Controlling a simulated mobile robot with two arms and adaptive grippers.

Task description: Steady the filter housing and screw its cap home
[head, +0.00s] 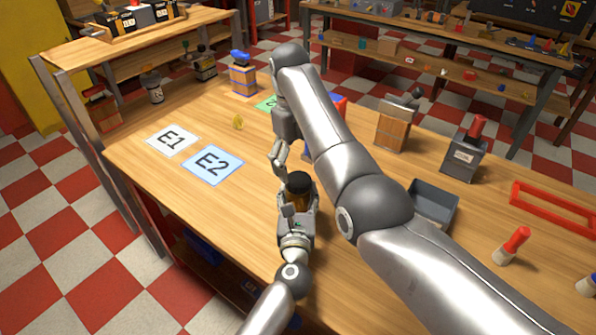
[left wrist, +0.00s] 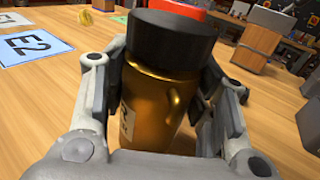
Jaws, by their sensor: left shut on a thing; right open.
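My left gripper (head: 297,214) is shut around the housing, one finger on each side in the left wrist view (left wrist: 165,100). My right gripper (head: 278,160) is open and empty, just beyond the cap and apart from it.
Cards E1 (head: 172,139) and E2 (head: 213,165) lie left of the housing, with a small yellow piece (head: 238,122) behind them. A grey bin (head: 433,203) and a red frame (head: 553,208) are at right. My right arm hides the table's middle.

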